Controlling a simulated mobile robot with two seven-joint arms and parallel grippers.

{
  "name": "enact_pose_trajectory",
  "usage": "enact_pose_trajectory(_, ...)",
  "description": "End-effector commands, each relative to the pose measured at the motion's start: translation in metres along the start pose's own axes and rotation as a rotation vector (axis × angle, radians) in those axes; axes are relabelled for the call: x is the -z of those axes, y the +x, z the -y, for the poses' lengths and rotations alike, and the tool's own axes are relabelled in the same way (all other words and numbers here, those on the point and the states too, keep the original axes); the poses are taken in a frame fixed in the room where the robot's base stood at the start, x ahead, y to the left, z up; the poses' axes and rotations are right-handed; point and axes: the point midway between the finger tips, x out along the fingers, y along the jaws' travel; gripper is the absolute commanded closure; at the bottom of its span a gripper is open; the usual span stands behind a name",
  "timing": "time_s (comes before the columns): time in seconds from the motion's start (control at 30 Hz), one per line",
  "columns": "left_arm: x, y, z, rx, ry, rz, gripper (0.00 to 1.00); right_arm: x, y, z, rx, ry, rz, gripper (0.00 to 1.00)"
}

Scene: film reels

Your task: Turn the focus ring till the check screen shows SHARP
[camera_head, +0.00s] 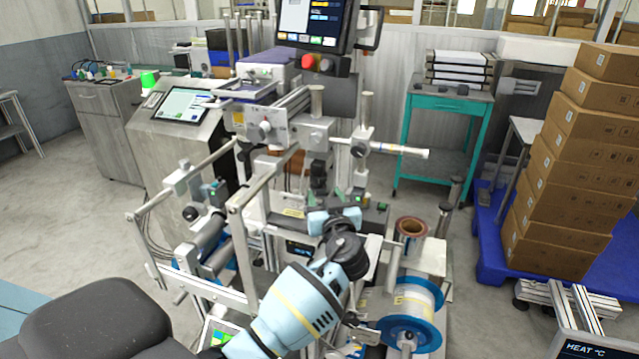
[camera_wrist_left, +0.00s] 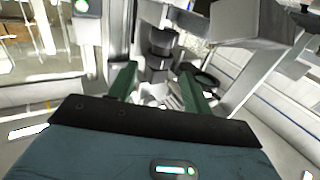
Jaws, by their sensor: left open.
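A dark, upright stepped cylinder that looks like the lens with the focus ring (camera_wrist_left: 160,45) stands just beyond my left fingertips in the left wrist view. In the head view the dark lens (camera_head: 318,177) hangs at the middle of the machine, slightly left of my fingers. My left gripper (camera_head: 348,195) is open; its two green fingers also show apart in the left wrist view (camera_wrist_left: 160,82), with nothing clearly held between them. I cannot tell which screen is the check screen; a small dark display (camera_head: 299,249) sits low on the machine, its text unreadable. My right gripper is not in view.
The machine's metal bars (camera_head: 240,195) rise left of my left arm. A tilted tablet screen (camera_head: 183,104) stands at the left, and a large monitor (camera_head: 316,22) hangs above. A blue-flanged reel (camera_head: 412,305) lies right of my arm. Stacked boxes (camera_head: 575,160) stand farther right.

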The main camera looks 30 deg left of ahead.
Motion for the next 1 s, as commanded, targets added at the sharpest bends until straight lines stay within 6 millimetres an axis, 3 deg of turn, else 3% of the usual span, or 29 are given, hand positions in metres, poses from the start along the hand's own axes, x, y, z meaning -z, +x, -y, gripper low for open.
enact_pose_trajectory(0.2,0.004,0.034,0.001,0.002,0.0,-0.004,0.51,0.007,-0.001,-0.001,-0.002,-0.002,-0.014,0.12)
enact_pose_trajectory(0.4,0.002,0.053,0.0,0.001,0.0,-0.002,0.51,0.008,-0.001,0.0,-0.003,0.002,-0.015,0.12)
enact_pose_trajectory(0.83,0.001,0.06,0.0,0.0,-0.001,0.0,0.51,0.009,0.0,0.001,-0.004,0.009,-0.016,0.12)
enact_pose_trajectory(1.0,0.001,0.06,0.0,0.0,-0.001,-0.001,0.73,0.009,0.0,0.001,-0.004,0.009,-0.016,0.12)
